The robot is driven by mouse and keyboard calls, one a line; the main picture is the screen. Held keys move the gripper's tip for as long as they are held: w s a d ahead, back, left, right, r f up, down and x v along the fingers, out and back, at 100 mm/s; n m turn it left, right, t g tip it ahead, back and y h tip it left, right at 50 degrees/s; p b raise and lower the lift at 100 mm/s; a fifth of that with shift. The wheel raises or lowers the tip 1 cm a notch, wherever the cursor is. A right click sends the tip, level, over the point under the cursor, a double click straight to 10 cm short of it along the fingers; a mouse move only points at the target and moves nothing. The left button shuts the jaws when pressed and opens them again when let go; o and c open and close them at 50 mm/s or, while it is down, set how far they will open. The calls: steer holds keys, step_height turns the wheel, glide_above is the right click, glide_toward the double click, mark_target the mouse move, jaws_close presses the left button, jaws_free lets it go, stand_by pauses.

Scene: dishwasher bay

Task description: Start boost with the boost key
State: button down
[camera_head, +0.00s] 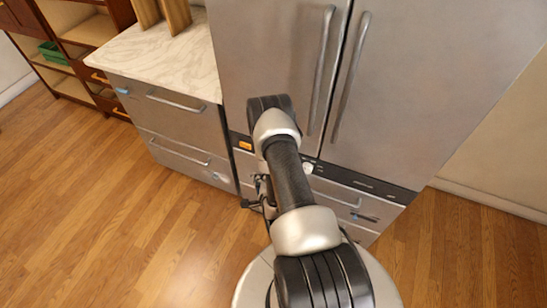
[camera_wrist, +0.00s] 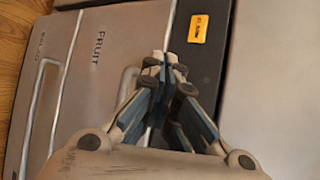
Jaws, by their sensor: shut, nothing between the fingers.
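A dark control strip (camera_head: 385,187) runs across the steel fridge between its tall doors and lower drawers. An orange display (camera_head: 245,145) is lit at its left end, and it also shows in the wrist view (camera_wrist: 198,28). I cannot make out which part is the boost key; my arm hides part of the strip. My gripper (camera_wrist: 165,60) is shut and empty. In the wrist view its fingertips appear over the edge of the dark strip, below and left of the display; contact cannot be told.
The fridge doors (camera_head: 270,60) have long vertical handles close to my arm. A drawer labelled FRUIT (camera_wrist: 97,47) has a protruding handle near the fingers. A marble-topped counter (camera_head: 165,55) with drawers stands left. The wooden floor (camera_head: 100,210) is clear at front left.

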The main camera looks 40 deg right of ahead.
steer(key=w+d+b, duration=0.1)
steer(key=w+d, duration=0.1)
steer(key=d, duration=0.4)
steer(key=shift+w, duration=0.3)
steer(key=shift+d, duration=0.2)
stand_by(1.0)
steer(key=shift+w+d+b, duration=0.15)
steer(key=shift+d+b, duration=0.15)
steer(key=shift+w+d, duration=0.15)
steer(key=shift+d, duration=0.2)
stand_by(0.6)
steer(key=shift+a, duration=0.1)
steer(key=shift+s+a, duration=0.35)
steer(key=shift+a, duration=0.3)
steer(key=shift+s+a+p, duration=0.1)
steer(key=shift+s+a, duration=0.2)
steer(key=shift+a, duration=0.45)
steer(key=shift+s+a+p, duration=0.15)
steer(key=shift+s+a, duration=0.2)
steer(key=shift+a, duration=0.45)
steer(key=shift+s+a+p, duration=0.1)
steer(key=shift+s+a, duration=0.2)
steer(key=shift+a, duration=0.45)
